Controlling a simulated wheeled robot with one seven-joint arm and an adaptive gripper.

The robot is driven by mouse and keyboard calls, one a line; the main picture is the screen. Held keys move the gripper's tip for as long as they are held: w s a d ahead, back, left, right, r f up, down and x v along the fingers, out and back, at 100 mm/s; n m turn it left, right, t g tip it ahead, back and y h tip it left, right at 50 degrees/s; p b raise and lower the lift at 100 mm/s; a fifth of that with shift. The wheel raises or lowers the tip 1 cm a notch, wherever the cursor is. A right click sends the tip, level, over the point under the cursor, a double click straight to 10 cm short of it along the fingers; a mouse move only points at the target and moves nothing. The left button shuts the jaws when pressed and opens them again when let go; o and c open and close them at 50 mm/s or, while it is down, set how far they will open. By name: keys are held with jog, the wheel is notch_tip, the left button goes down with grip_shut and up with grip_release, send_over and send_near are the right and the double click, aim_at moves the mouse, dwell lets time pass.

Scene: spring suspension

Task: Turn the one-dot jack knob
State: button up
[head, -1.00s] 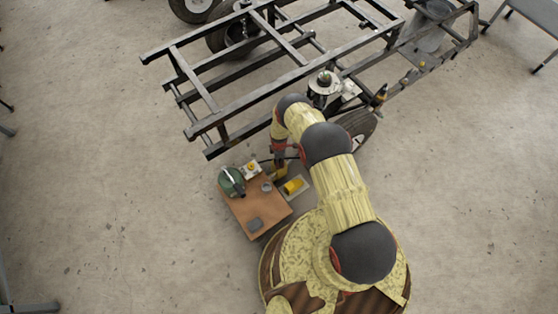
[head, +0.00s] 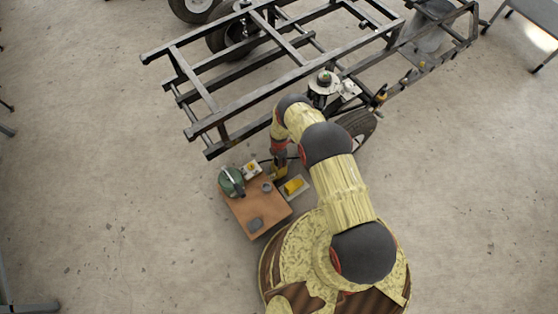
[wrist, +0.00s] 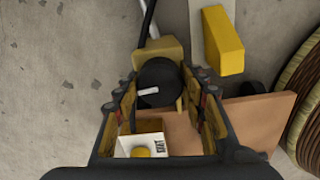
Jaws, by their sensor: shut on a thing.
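A round black knob (wrist: 160,84) with a white pointer line shows in the wrist view, in front of a yellow housing (wrist: 158,50). A dark cable runs up from the housing. My gripper (wrist: 161,90) is shut on this knob, with one finger on each side of it. No dot marking is readable, so I cannot tell the number of dots. In the head view my gripper (head: 279,170) is small, at the far edge of the brown table, and hides the knob.
The brown table (head: 267,208) holds a green-and-black item (head: 232,181), a white box with a yellow button (wrist: 143,152) marked START and a grey block (head: 256,224). A yellow block (head: 294,186) lies to the right. A black vehicle frame (head: 215,125) stands beyond; open floor is at left.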

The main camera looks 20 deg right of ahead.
jog(key=o, duration=1.2)
jog(key=shift+c, duration=0.2)
notch_tip(320, 180, up, 12)
